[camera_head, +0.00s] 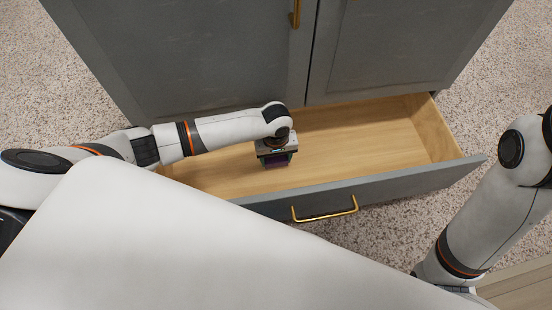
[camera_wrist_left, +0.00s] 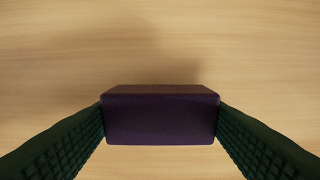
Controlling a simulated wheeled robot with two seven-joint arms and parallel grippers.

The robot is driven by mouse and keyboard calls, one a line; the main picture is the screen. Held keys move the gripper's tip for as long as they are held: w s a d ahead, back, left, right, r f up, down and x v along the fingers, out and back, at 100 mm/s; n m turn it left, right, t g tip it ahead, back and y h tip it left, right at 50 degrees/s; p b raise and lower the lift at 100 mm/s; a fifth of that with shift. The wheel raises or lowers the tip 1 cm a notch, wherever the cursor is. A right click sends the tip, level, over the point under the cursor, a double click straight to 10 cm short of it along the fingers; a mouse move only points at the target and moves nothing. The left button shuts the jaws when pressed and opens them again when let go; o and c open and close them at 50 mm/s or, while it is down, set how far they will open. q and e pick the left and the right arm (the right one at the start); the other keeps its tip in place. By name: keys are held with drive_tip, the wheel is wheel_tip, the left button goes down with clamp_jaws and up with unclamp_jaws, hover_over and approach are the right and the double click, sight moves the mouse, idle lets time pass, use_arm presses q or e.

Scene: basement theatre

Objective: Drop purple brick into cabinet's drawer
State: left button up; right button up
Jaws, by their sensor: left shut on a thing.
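The purple brick (camera_wrist_left: 160,118) is held between the two dark green fingers of my left gripper (camera_wrist_left: 160,122) in the left wrist view. Pale wood of the drawer floor shows behind it. In the head view my left gripper (camera_head: 277,160) is over the open drawer (camera_head: 345,140), and a bit of the purple brick (camera_head: 277,162) shows under it. How far the brick is above the drawer floor is hard to tell. The cabinet (camera_head: 215,50) is grey with its bottom drawer pulled out. My right gripper is out of view.
The drawer looks empty apart from my gripper and the brick. Its grey front (camera_head: 370,188) has a gold handle (camera_head: 325,212). The cabinet doors above are shut. Speckled carpet (camera_head: 400,215) surrounds the cabinet. My right arm is at the right edge.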

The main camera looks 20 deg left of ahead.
use_arm(q)
drive_tip(key=shift+f, duration=0.15)
drive_tip(key=shift+f, duration=0.4)
drive_tip(key=o, duration=1)
